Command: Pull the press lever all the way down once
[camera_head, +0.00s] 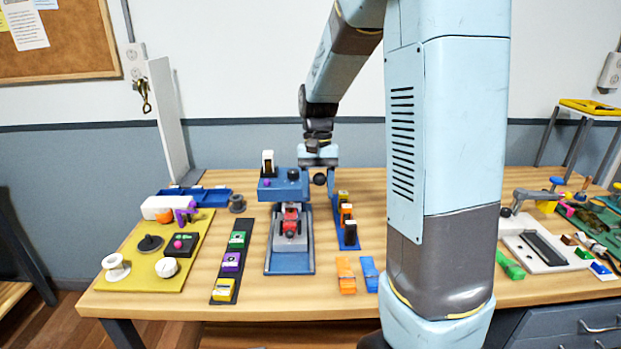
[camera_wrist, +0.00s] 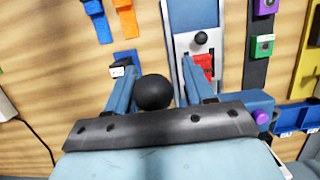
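The press (camera_head: 287,262) stands on the bench left of my arm, with a blue head, a blue base and a red part (camera_head: 291,215) on a grey plate under the head. The red part also shows in the wrist view (camera_wrist: 204,66). The lever's black ball knob (camera_head: 320,179) is at the right of the press head. My gripper (camera_head: 318,187) points down over it, fingers apart. The lever's rod is mostly hidden.
A yellow board (camera_head: 135,280) with knobs is farther left. Orange (camera_head: 345,275) and blue (camera_head: 369,274) pieces lie in front.

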